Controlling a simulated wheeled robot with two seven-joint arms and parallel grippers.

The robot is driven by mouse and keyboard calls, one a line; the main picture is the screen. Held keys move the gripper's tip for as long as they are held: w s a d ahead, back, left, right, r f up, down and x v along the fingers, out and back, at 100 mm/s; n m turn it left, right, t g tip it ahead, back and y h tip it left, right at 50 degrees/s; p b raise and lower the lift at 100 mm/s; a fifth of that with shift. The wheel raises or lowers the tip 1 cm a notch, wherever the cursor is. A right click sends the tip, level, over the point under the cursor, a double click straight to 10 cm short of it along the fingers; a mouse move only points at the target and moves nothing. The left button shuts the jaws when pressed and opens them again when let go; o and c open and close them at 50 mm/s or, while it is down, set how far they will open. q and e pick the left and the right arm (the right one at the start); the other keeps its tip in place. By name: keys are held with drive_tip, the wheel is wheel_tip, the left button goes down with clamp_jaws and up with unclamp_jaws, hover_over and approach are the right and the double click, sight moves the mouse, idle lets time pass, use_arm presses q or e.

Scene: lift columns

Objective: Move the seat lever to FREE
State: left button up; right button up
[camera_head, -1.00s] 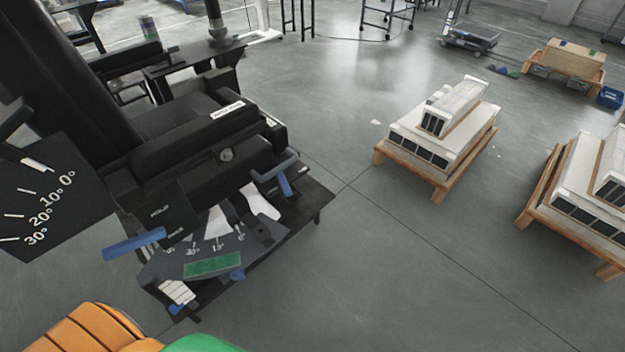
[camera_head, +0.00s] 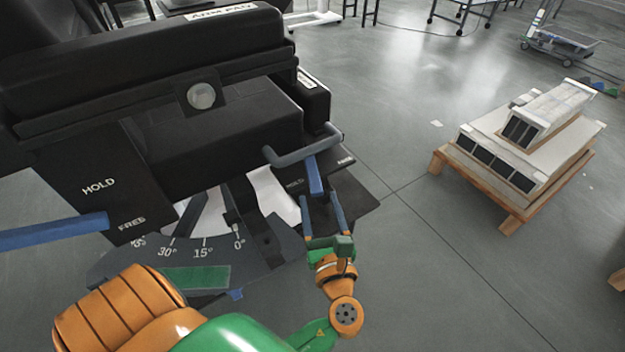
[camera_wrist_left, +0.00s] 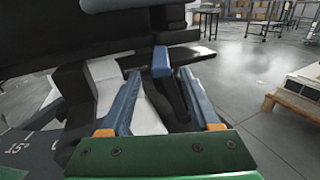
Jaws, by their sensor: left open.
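A lever with a grey crank and a blue grip (camera_head: 314,176) sits at the right end of the black seat unit (camera_head: 220,150). Small labels lie beside it; one reads HOLD and the other is too small to read surely. A second blue bar (camera_head: 50,232) is at the left, by a panel marked HOLD and FREE, at the FREE end. I cannot tell which is named the seat lever. My left gripper (camera_head: 322,202) is open, just below the right blue grip. In the left wrist view this grip (camera_wrist_left: 161,62) shows just beyond and between the fingertips, apparently untouched.
An angle scale (camera_head: 200,250) with a green patch (camera_head: 195,277) lies below the seat unit, left of my gripper. A pallet with pale stacked units (camera_head: 525,140) stands on the floor at right. The floor between is clear.

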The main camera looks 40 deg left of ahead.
sight(318, 193)
use_arm(q)
drive_tip(key=x, duration=0.5)
drive_tip(key=shift+r, duration=0.15)
drive_tip(key=shift+c, duration=0.2)
clamp_jaws()
idle(1.0)
